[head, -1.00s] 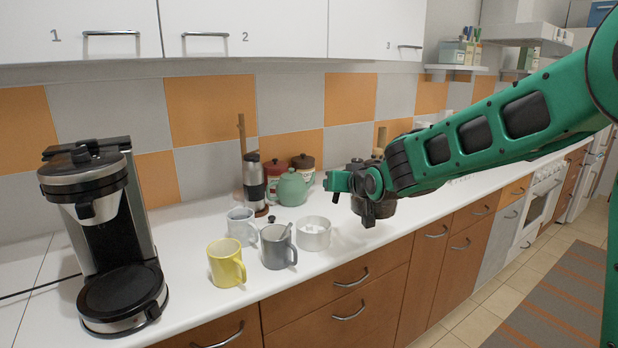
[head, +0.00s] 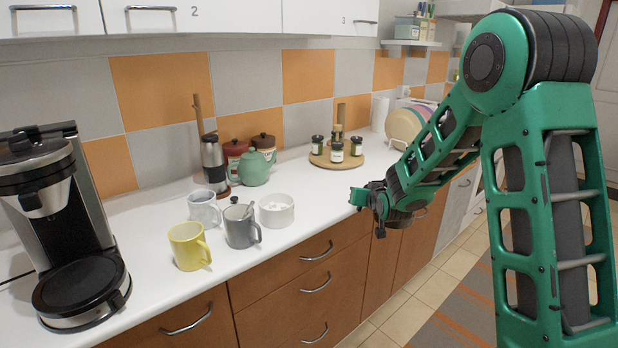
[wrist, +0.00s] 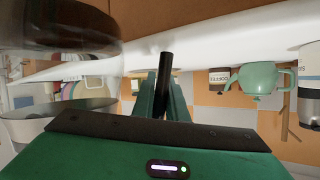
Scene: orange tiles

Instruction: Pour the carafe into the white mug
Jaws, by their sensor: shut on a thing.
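My gripper (head: 368,197) is shut on the black handle (wrist: 165,70) of the carafe. In the head view the dark carafe (head: 400,218) hangs at the counter's front edge, partly hidden by my gripper and arm. In the upside-down wrist view, dark coffee in the carafe (wrist: 60,28) fills the upper left and a grey rim shows below it. The white mug (head: 204,209) stands on the counter behind the yellow mug (head: 187,248) and the grey mug (head: 238,230), well left of my gripper. A spoon stands in the grey mug.
A white bowl (head: 277,211) with white lumps stands right of the mugs. The coffee maker (head: 65,230) is at left. A teapot (head: 253,169), canisters and grinder (head: 215,165) stand behind. A round board (head: 336,161) holds jars. Counter between bowl and gripper is clear.

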